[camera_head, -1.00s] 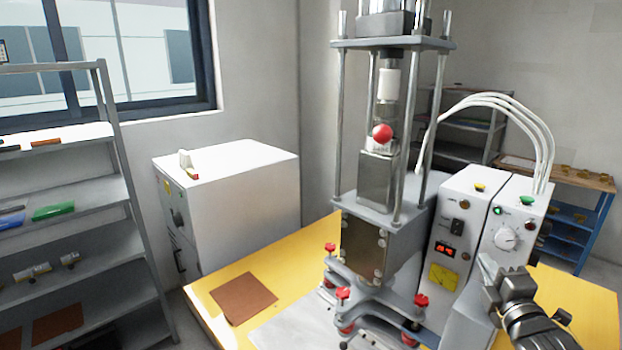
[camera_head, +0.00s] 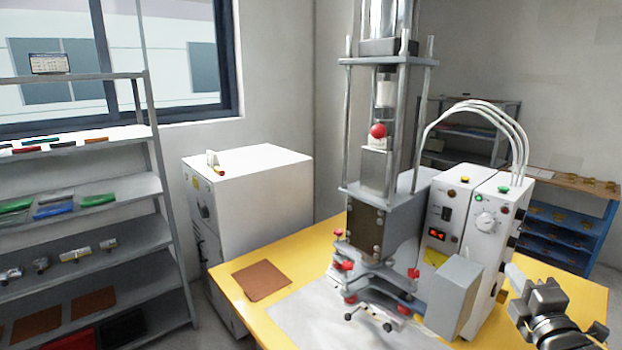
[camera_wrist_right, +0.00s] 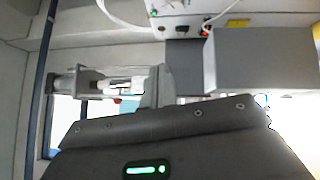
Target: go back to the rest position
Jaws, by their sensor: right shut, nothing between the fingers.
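My right gripper (camera_head: 522,290) is at the lower right of the head view, above the right part of the yellow table (camera_head: 568,285). It is shut and empty, and stands apart from the machine. In the right wrist view my own dark wrist body fills the lower middle. The welding press (camera_head: 380,225) stands upright on the table, with a red ball knob (camera_head: 378,131) on its front. A grey box (camera_head: 455,297) sits in front of the white control units (camera_head: 490,225). My left gripper is not in the head view.
A brown sheet (camera_head: 261,281) lies on the table's left part. A white cabinet (camera_head: 250,190) stands behind it. A shelf rack (camera_head: 80,210) with coloured parts is at the left. A blue rack (camera_head: 560,236) is at the right. White cables arch over the control units.

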